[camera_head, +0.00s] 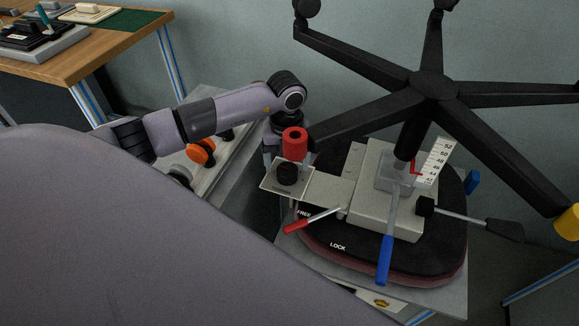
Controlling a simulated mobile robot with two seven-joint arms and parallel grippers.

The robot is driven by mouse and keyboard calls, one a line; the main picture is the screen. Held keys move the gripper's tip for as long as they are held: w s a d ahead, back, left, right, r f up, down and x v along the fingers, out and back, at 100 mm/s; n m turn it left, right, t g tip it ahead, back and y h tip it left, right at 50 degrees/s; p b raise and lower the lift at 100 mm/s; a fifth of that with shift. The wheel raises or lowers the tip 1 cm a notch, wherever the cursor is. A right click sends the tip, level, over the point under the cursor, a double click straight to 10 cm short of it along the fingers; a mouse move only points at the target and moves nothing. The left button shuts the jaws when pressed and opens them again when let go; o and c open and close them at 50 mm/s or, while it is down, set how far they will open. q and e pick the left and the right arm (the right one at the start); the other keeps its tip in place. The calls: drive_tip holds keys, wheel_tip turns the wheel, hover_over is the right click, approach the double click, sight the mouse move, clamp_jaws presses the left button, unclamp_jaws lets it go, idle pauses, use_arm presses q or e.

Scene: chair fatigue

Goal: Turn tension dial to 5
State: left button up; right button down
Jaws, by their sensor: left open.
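The black tension dial (287,173) appears to be the round knob on the pale square plate (269,184), beside the grey mechanism box (379,205). Marks on the plate are too small to read, so I cannot tell its setting. A red cylinder (294,145) with a dark hole in its top stands just above the knob in the picture. My left gripper (274,148) points down, open, at the far-left side of the red cylinder and close to it. The cylinder partly hides the fingers; I cannot tell if they touch it. My right gripper is out of view.
The upturned chair has its black five-arm base (433,85) above its dark seat (440,262). A red-tipped lever (312,220), a blue-handled lever (386,255) and a black-ended lever (480,220) project nearby. A wooden table (90,55) stands back left.

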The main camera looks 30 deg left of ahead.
sight(287, 173)
use_arm(q)
drive_tip(key=shift+f, duration=1.45)
drive_tip(key=c, duration=1)
drive_tip(key=shift+c, duration=0.2)
